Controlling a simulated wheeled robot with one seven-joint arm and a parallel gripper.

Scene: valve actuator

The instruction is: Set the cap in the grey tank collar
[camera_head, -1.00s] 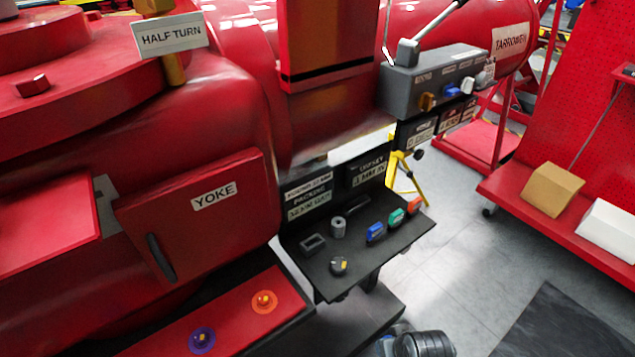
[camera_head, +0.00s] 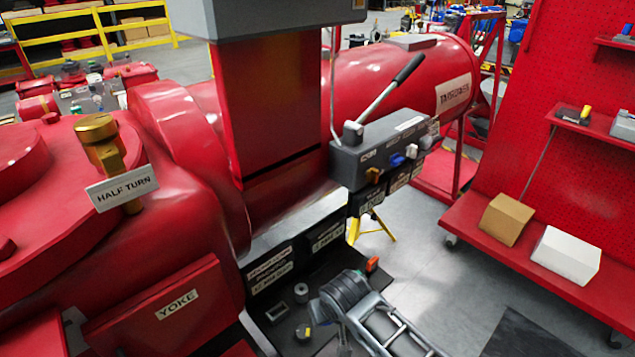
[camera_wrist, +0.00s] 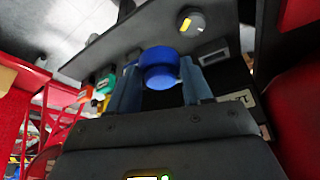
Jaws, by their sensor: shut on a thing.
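My gripper (camera_wrist: 157,82) is shut on a round blue cap (camera_wrist: 160,66), with one finger on either side of it in the wrist view. The dark shelf (camera_wrist: 80,62) shows beyond the cap; I cannot tell the gap between them. In the head view my wrist covers part of the shelf (camera_head: 262,335), and the fingers and cap are hidden. A grey tank-like box (camera_head: 375,148) with a lever and several coloured knobs on its side stands above the shelf. I cannot make out a collar on it for certain.
On the shelf are a grey hollow cylinder (camera_head: 301,292), a grey rectangular frame (camera_head: 277,312), a knob with a yellow mark (camera_head: 303,332) and a red piece (camera_head: 372,264). The red YOKE box (camera_head: 175,308) stands to the left. Floor (camera_head: 440,240) is open to the right.

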